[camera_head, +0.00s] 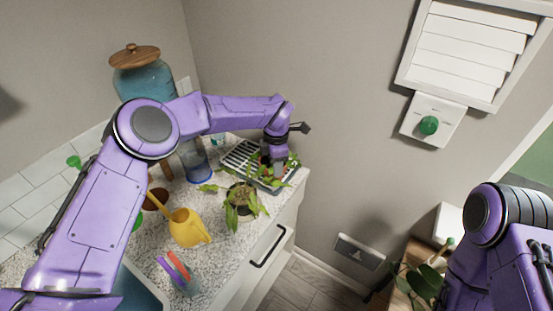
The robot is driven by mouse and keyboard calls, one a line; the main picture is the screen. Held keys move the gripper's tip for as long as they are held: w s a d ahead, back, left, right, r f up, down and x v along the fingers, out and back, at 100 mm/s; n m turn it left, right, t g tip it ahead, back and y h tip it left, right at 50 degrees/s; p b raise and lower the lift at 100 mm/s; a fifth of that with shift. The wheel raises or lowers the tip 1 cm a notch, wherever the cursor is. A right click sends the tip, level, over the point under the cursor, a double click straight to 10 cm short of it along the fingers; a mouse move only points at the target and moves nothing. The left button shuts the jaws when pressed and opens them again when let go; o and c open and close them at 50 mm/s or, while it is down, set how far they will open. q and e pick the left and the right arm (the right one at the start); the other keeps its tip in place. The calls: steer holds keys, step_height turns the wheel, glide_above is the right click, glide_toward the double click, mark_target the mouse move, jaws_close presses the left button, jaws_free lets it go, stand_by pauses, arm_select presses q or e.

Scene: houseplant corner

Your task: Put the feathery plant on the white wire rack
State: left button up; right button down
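The white wire rack (240,153) lies on the speckled counter near its far end. My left gripper (275,163) points down over the right part of the rack. Green leaves and a bit of a reddish-brown pot show around its fingers, which are too small and covered to tell whether they are shut on the plant. I cannot make out clearly which plant is the feathery one. A broad-leaved drooping plant (243,203) in a pot stands just in front of the rack. My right arm is at the right edge; its gripper is out of view.
A yellow watering can (187,228), a brown pot (156,198) and a blue bottle (195,162) stand on the counter. A large glass dispenser (140,75) with a wooden lid is at the back. A leafy plant (418,280) is on a wooden surface at lower right.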

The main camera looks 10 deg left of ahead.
arm_select(q)
step_height(320, 180, up, 12)
steer(key=b, duration=0.3)
steer(key=shift+b, duration=0.35)
